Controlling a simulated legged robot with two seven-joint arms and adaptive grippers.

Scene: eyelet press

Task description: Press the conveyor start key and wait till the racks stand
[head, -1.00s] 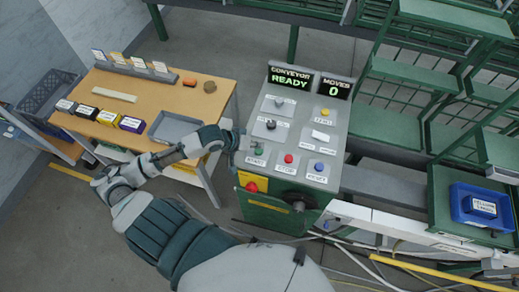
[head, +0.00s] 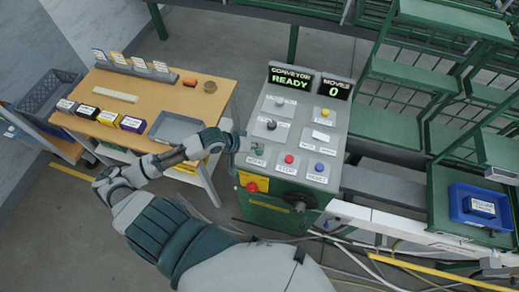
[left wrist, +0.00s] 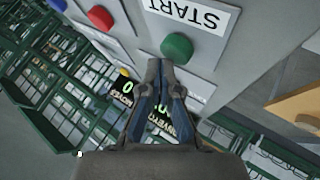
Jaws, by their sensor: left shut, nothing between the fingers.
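The control panel (head: 295,135) stands in the middle of the head view. Its display (head: 290,78) reads CONVEYOR READY, and the one beside it reads MOVES 0. The green start key (head: 258,153) is at the panel's lower left, above the START label; it also shows in the left wrist view (left wrist: 177,46). My left gripper (head: 250,147) is shut and empty, its tips right by the green key. In the left wrist view the fingertips (left wrist: 160,68) appear just below the key; I cannot tell whether they touch it. Green racks (head: 415,90) stand at the right.
The red stop key (head: 289,159) and blue reset key (head: 319,166) sit right of the start key. A red knob (head: 252,187) is on the panel front. A wooden table (head: 140,85) with boxes and a grey tray (head: 178,127) stands left. A blue bin (head: 479,205) is far right.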

